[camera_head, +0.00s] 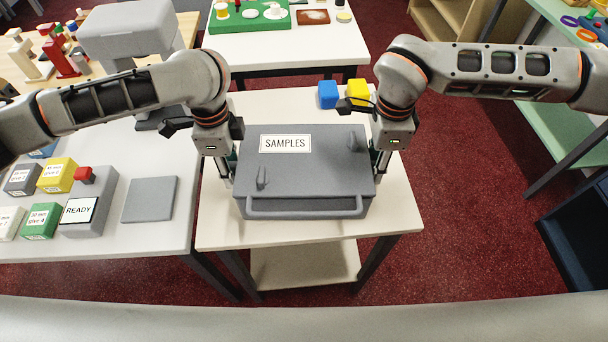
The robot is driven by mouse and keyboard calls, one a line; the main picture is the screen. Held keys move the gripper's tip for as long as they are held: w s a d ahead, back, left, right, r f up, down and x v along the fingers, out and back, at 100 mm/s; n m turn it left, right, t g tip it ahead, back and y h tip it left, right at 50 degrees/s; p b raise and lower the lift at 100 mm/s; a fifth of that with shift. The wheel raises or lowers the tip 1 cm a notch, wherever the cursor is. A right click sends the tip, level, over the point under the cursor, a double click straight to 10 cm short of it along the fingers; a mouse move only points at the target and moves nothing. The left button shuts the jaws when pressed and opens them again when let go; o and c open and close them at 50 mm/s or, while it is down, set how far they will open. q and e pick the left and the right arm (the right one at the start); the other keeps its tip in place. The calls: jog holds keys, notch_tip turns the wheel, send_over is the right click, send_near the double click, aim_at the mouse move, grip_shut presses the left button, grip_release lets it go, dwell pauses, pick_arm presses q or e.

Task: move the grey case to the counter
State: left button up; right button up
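The grey case (305,175), labelled SAMPLES, sits flat on a small white two-level table in the middle. My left gripper (226,172) points down at the case's left side. My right gripper (381,165) points down at its right side. Both are right beside the case; their fingertips are partly hidden, so I cannot tell whether they hold anything. A white counter-like surface (120,245) stands to the left, with a bare grey square pad (149,199) on it.
On the left surface are a READY block (85,208) with a red button and several labelled coloured blocks. A blue cube (327,94) and a yellow cube (358,91) sit behind the case. Another white table (285,45) stands behind. Red floor is open on the right.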

pick_arm(q)
grip_shut()
pick_arm(e)
grip_shut()
pick_arm(q)
jog(key=shift+w+r, duration=0.1)
jog(key=shift+r, duration=0.05)
pick_arm(e)
jog(key=shift+r, duration=0.15)
